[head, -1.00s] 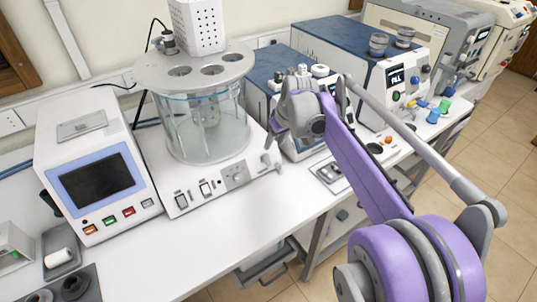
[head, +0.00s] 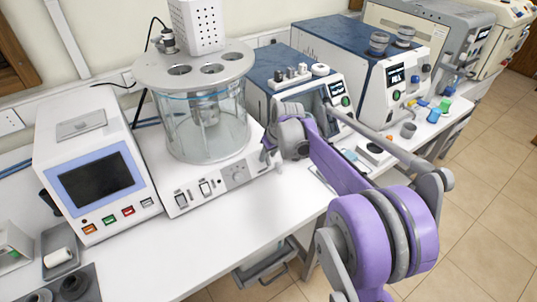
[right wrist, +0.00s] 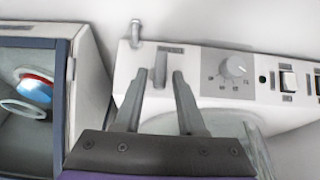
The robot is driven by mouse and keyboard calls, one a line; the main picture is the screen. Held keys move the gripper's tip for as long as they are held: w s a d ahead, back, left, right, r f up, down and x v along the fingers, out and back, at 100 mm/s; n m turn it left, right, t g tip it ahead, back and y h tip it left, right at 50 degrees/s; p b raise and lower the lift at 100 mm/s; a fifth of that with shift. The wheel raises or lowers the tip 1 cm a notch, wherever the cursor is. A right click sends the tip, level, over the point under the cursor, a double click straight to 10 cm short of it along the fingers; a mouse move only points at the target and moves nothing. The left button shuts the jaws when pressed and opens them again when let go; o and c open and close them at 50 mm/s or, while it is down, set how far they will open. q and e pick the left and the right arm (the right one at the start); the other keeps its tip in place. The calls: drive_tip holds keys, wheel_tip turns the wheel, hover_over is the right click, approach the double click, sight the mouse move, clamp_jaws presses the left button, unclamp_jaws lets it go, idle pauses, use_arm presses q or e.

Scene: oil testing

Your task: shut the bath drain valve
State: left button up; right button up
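The bath is a clear glass cylinder (head: 207,135) under a grey lid, on a white base (head: 215,190) with switches and a knob. Its drain valve shows in the right wrist view as a metal spout (right wrist: 137,32) and a short grey lever (right wrist: 160,62), at the base's end beside the knob. In the head view my right gripper (head: 269,154) is at the base's right end and largely covers the valve. In the right wrist view its two fingers (right wrist: 161,78) are apart, with the lever between their tips. Contact cannot be told. My left gripper is not in view.
A screen instrument (head: 97,170) stands left of the bath. Blue-topped machines (head: 300,75) stand to its right, close to my right arm. A small cup (head: 408,130) is on the bench at right. The front bench surface (head: 200,250) is clear.

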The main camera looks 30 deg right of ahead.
clamp_jaws()
